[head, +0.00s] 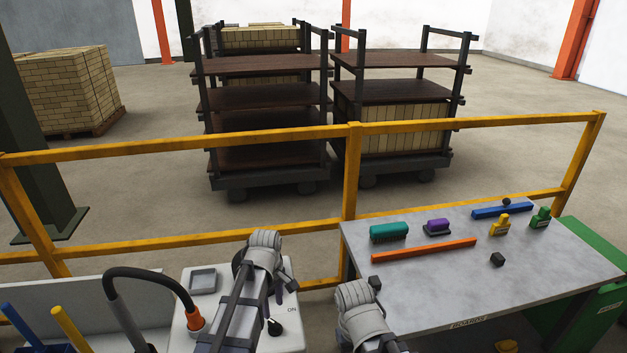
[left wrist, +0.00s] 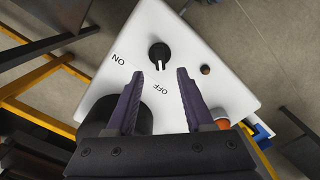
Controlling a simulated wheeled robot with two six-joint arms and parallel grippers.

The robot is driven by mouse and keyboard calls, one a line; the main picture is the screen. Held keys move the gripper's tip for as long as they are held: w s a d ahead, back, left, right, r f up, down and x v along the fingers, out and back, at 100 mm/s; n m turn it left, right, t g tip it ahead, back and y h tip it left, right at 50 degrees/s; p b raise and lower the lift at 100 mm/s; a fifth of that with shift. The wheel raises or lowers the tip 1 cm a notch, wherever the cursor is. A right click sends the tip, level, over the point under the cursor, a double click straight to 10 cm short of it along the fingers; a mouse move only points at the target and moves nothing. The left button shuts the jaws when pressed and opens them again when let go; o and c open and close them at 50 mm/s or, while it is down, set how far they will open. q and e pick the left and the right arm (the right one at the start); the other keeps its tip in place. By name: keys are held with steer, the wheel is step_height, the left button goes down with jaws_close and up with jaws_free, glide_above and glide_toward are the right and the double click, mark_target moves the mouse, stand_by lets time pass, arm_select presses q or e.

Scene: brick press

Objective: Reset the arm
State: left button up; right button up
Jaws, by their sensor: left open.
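My left gripper (head: 277,293) is over the white control box (head: 200,309) in the head view, partly hidden by its own arm. In the left wrist view its two dark purple fingers (left wrist: 160,75) are apart with nothing between the tips. A black knob (left wrist: 159,54) lies just beyond the fingertips, on the white box top (left wrist: 190,45) with ON and OFF printed on it. The knob's white mark appears to point towards OFF. The knob also shows in the head view (head: 274,327). My right arm is at the lower middle of the head view; its gripper jaws cannot be made out.
A grey table (head: 420,305) at right holds a teal brush (head: 388,232), an orange bar (head: 424,250), a blue bar (head: 503,210) and smaller items. A yellow railing (head: 350,180) runs behind the box and table. A black hose (head: 150,273) arches at the left.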

arm_select(q)
steer(key=s+d+r+m+y+p, duration=0.1)
steer(key=s+d+m, duration=0.9)
steer(key=s+m, duration=0.4)
steer(key=shift+d+r+m, duration=0.2)
steer(key=shift+m, duration=0.8)
